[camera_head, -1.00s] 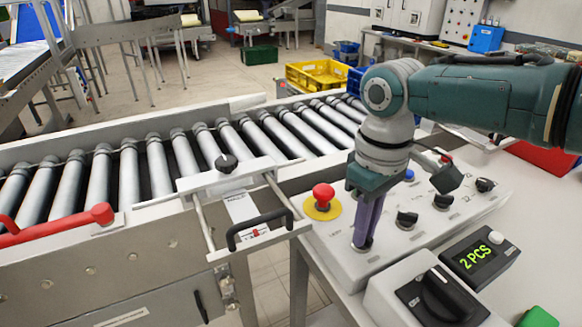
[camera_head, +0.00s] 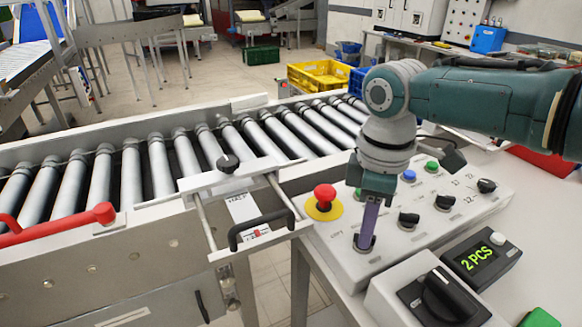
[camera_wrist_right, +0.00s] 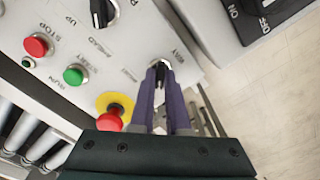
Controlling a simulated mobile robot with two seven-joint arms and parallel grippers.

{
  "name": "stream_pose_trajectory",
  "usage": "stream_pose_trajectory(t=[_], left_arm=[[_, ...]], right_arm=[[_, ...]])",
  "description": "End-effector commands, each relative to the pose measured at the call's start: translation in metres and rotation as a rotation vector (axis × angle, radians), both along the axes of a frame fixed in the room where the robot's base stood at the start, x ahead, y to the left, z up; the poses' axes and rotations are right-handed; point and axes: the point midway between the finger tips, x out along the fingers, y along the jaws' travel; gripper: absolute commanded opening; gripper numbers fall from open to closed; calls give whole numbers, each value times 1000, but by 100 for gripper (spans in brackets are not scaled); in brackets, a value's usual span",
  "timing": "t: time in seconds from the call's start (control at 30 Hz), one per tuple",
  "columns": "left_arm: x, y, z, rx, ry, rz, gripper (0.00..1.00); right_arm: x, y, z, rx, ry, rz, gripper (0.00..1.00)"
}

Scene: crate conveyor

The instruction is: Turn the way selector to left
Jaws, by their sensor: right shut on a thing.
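The way selector (camera_wrist_right: 160,70) is a small black knob on the light grey control panel (camera_head: 340,262), beside the label WAY in the right wrist view. My right gripper (camera_head: 366,242) points down at the panel's near left corner, with its purple fingers closed around the knob. In the right wrist view the fingers (camera_wrist_right: 163,88) stand on either side of it. The fingers hide much of the knob, so I cannot tell exactly which way it points. My left gripper is not in view.
A red emergency stop on a yellow disc (camera_head: 324,200) stands close left of my right gripper. Other black selectors (camera_head: 408,220) sit to its right. A big rotary switch (camera_head: 440,295) and a "2 PCS" display (camera_head: 480,260) are nearer. The roller conveyor (camera_head: 160,165) runs behind.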

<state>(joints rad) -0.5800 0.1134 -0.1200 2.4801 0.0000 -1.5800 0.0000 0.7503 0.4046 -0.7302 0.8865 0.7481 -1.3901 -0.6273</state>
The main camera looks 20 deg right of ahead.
Motion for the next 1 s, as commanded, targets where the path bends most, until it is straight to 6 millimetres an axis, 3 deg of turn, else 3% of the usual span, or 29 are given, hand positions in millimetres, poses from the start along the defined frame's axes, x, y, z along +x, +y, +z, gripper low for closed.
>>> stream_pose_trajectory(t=[0.37, 0.4, 0.67, 1.0], left_arm=[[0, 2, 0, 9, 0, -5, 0], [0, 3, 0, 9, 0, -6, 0], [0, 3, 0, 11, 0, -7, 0], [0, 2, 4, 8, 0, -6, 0]], right_arm=[[0, 1, 1, 2, -1, 6, 0], [0, 1, 1, 2, -1, 5, 15], [0, 1, 0, 1, 0, 5, 44], [1, 0, 9, 2, -3, 4, 44]])
